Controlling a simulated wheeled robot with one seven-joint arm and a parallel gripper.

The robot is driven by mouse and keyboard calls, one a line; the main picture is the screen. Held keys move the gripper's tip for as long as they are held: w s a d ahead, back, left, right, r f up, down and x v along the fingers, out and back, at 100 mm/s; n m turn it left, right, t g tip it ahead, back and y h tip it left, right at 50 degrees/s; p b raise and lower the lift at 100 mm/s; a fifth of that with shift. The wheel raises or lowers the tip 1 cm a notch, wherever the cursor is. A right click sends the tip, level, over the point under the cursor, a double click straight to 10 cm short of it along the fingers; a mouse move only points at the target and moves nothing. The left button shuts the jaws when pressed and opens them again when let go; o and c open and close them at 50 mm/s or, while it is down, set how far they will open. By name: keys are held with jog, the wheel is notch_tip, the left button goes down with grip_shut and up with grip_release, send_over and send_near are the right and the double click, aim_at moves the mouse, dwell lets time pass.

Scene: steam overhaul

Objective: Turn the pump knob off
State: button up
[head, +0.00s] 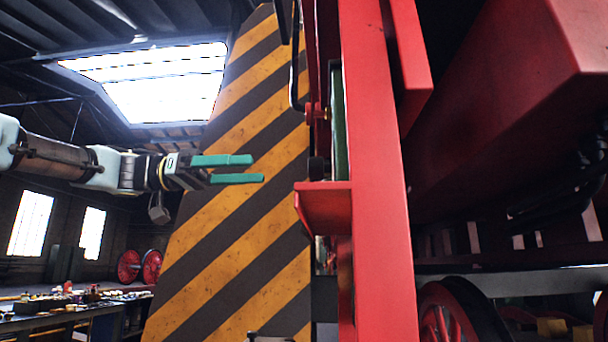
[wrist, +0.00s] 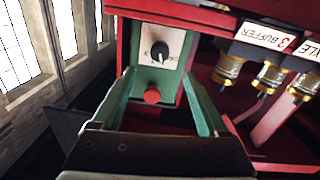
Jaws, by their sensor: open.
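In the wrist view a black round knob (wrist: 160,51) sits on a pale plate (wrist: 146,41) set in a green box face. A light pointer mark on it seems to point downward; the plate's lettering is too small to read. A red button (wrist: 152,96) is below the plate. My gripper (wrist: 158,76) is open and empty, its two green fingers to either side of the box face, with the knob beyond the tips. In the head view my gripper (head: 257,169) points right toward the red frame; the knob is hidden there.
A red upright beam (head: 375,180) with a bracket (head: 325,207) stands right of my gripper. A striped yellow-black panel (head: 235,240) is behind it. Brass-ended cylinders (wrist: 270,76) hang right of the box under a label. A cluttered workbench (head: 60,318) is at lower left.

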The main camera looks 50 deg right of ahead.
jog(key=p, duration=0.4)
send_near(320, 168)
jog(key=s+d, duration=0.4)
jog(key=d, duration=0.1)
jog(key=shift+s+d+r, duration=0.15)
jog(key=shift+s+r, duration=0.1)
jog(key=shift+s, duration=0.45)
jog(key=shift+c, duration=0.2)
grip_shut()
